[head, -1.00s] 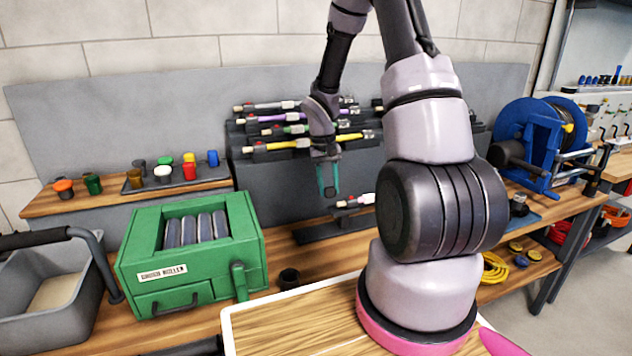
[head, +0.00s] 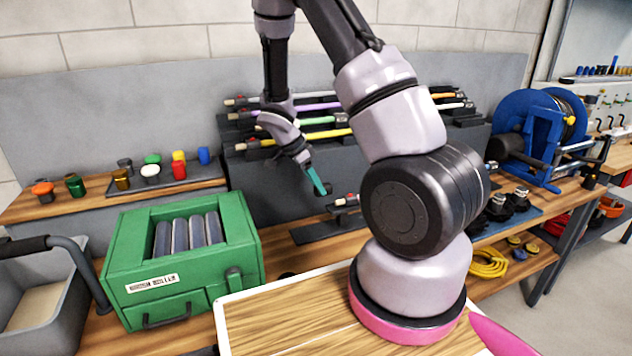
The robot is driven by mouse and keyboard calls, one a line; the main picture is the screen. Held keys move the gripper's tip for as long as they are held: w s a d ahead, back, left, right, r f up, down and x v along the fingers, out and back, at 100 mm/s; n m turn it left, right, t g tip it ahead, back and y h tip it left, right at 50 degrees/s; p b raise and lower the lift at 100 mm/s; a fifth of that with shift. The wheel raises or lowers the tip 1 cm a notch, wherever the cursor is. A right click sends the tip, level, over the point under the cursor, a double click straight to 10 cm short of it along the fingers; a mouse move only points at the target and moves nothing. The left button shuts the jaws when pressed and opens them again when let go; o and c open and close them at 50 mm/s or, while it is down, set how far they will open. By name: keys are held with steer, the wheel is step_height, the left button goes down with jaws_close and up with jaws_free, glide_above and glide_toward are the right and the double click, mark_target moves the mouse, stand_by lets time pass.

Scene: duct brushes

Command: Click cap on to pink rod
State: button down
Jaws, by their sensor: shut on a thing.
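My gripper (head: 318,181), with teal fingers, is tilted down to the right in front of the rod rack. It is shut on a small dark piece (head: 328,189) at its fingertips; this looks like a cap, but it is mostly hidden. Just right of it and slightly lower, a rod end (head: 346,200) with a reddish part rests on a low dark stand (head: 318,232). The rest of that rod is hidden behind my arm, so I cannot tell its colour. I cannot tell whether the held piece touches it.
The rack (head: 250,165) behind holds several coloured rods. Several loose caps (head: 150,173) stand on the left shelf. A green box of rollers (head: 180,260) and a grey bin (head: 45,300) are at left. A blue reel (head: 540,135) is at right.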

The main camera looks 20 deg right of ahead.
step_height(320, 180, down, 6)
steer(key=shift+d, duration=0.2)
stand_by(0.3)
steer(key=shift+r, duration=0.15)
stand_by(0.6)
steer(key=shift+d, duration=0.3)
steer(key=shift+d, duration=0.5)
steer(key=shift+d, duration=0.85)
stand_by(0.5)
steer(key=shift+s+d, duration=0.1)
steer(key=shift+d, duration=0.65)
steer(key=shift+c, duration=2.1)
jaws_free()
steer(key=shift+a, duration=0.1)
